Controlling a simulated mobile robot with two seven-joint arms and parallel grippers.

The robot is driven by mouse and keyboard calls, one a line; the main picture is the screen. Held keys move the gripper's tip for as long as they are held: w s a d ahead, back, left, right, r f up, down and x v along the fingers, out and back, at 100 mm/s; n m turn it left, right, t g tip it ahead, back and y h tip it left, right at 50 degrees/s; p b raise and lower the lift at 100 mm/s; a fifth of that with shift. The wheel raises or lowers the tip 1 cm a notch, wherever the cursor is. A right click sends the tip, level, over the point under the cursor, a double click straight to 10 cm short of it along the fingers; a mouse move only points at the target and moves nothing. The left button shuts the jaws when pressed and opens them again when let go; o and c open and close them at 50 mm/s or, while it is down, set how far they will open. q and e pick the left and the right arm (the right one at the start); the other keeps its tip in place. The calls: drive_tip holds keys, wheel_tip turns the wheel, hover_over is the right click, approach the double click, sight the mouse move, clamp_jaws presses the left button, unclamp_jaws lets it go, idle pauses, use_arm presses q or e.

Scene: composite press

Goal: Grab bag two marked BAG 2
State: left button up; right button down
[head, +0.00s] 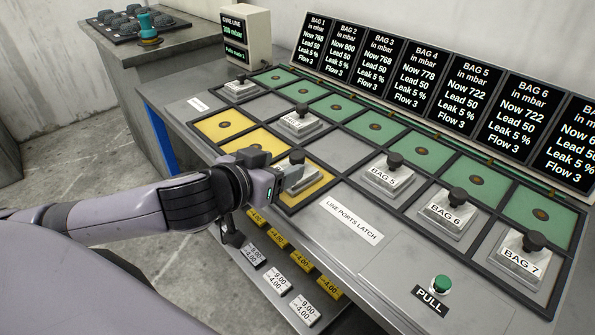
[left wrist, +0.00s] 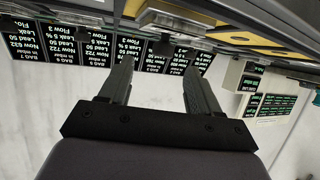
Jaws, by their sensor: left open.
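A metal block with a black knob (head: 297,157) stands on the third yellow square, partly behind my left gripper (head: 290,178); no label on it can be read. I cannot see a block whose label reads BAG 2. My left gripper is open, its fingers close to the front left side of that block; I cannot tell if they touch it. In the left wrist view the two fingers (left wrist: 160,75) are spread apart, with the displays upside down behind them. My right gripper is not in view.
Blocks marked BAG 5 (head: 386,181), BAG 6 (head: 445,216) and BAG 7 (head: 522,261) stand in the middle row; two more (head: 300,124) (head: 240,88) stand further left. Two middle squares are empty. A green PULL button (head: 440,284) sits in front. Displays (head: 357,57) line the back.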

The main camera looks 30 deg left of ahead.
sight(293, 162)
use_arm(q)
drive_tip(key=shift+f+x, duration=0.15)
drive_tip(key=shift+x, duration=1.3)
drive_tip(key=shift+f+x, duration=0.15)
drive_tip(key=shift+x, duration=1.3)
drive_tip(key=shift+s+a, duration=0.1)
drive_tip(key=shift+a, duration=0.15)
clamp_jaws()
